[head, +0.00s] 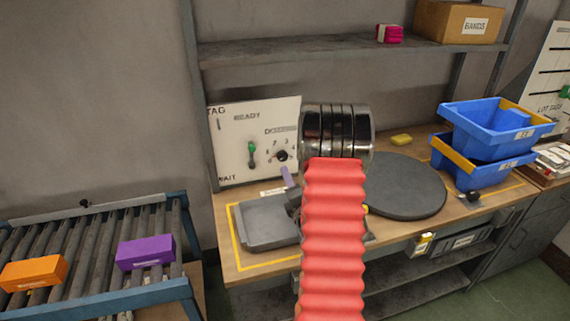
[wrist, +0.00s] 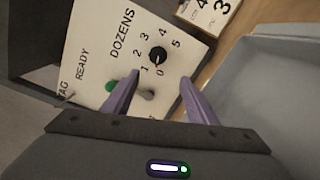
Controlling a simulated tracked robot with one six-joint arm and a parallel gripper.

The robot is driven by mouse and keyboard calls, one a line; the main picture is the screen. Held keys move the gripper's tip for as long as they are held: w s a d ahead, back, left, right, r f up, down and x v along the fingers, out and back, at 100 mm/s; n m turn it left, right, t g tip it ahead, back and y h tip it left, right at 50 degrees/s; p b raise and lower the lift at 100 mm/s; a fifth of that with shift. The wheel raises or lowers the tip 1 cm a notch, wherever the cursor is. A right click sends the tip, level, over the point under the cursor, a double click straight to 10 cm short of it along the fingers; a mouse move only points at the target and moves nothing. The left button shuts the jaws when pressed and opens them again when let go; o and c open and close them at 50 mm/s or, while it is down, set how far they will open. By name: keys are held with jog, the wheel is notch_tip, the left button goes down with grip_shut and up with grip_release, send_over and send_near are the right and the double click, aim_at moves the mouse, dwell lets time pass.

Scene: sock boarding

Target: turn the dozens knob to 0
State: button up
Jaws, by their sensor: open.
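The dozens knob (wrist: 158,54) is a small black round knob on a white panel (wrist: 92,60), ringed by the numbers 0 to 5. A small reddish mark shows on its lower side, near the 0 and 1, but I cannot tell exactly where it points. In the head view the knob (head: 281,155) is on the panel's right half. My gripper (wrist: 159,77) is open and empty, its purple fingers pointing at the panel just below the knob in the wrist view. In the head view a purple finger (head: 287,176) shows below the knob; my arm hides the rest.
A green-tipped lever (head: 251,153) is on the panel left of the knob, between READY and WAIT. A grey tray (head: 262,241) sits below on the bench. A dark round plate (head: 405,187) and stacked blue bins (head: 495,130) are to the right.

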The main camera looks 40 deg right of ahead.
aim_at(283, 158)
jog(key=m, duration=0.6)
jog(key=w+d+m, duration=0.1)
jog(key=m, duration=0.5)
jog(key=w+d+m, duration=0.1)
jog(key=m, duration=0.5)
jog(key=shift+w+d+r+m, duration=0.1)
jog(key=shift+d+r+m, duration=0.1)
jog(key=shift+m, duration=0.1)
jog(key=m, duration=0.5)
jog(key=shift+w, duration=0.1)
jog(key=shift+x, duration=3.75)
jog(key=shift+r, duration=0.1)
jog(key=shift+c, duration=0.2)
jog(key=c, duration=1)
